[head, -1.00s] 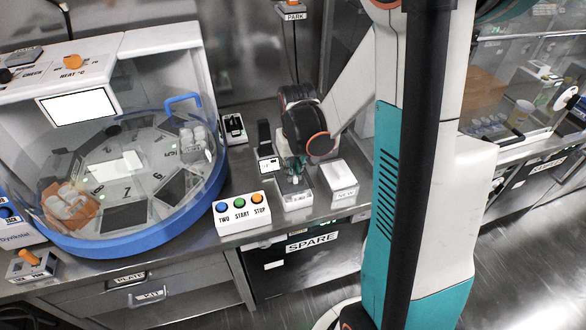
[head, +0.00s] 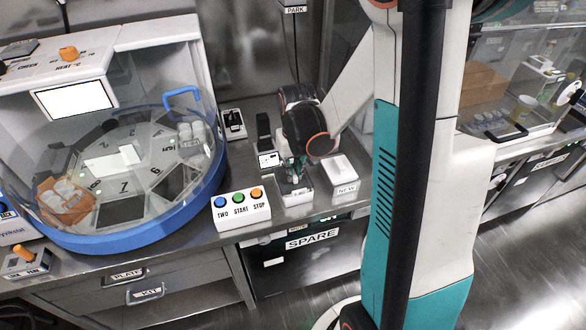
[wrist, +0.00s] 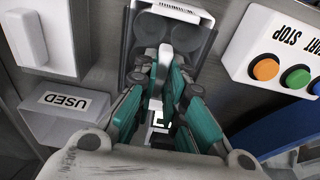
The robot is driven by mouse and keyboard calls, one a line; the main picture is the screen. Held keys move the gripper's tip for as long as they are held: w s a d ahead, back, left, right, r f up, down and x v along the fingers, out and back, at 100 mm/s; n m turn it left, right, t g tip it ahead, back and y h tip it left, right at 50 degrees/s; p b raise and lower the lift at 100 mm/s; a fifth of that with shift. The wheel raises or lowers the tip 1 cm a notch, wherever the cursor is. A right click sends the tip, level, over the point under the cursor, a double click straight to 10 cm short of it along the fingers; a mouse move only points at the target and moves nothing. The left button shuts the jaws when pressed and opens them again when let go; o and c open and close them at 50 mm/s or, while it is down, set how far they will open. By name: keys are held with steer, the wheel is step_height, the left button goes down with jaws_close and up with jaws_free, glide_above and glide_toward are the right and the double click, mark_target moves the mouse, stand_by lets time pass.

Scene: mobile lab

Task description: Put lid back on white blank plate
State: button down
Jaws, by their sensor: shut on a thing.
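My gripper (head: 294,174) points down over a small white holder (head: 297,199) on the steel bench. Its teal-padded fingers also show in the wrist view (wrist: 160,118) and are shut on a small piece that fits the lid. The fingers hide most of that piece. A white edge with dark marks (wrist: 158,120) shows between and below the fingers; I cannot tell plate from lid there. Whether the lid touches the plate is hidden. A white box labelled NEW (head: 341,174) stands just right of the holder.
The button box (head: 241,208) stands at left of the holder. The blue-rimmed domed carousel (head: 130,240) fills the left. A dark upright device (head: 264,132) stands behind. In the wrist view a box labelled USED (wrist: 66,112) is close at left.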

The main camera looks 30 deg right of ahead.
mark_target(295, 175)
steer(key=shift+f, duration=0.25)
steer(key=c, duration=1.6)
jaws_free()
steer(key=shift+r, duration=0.1)
steer(key=shift+o, duration=0.2)
steer(key=shift+r, duration=0.1)
step_height(295, 175, up, 12)
steer(key=s, duration=0.1)
steer(key=shift+s+a, duration=0.15)
steer(key=shift+a, duration=0.05)
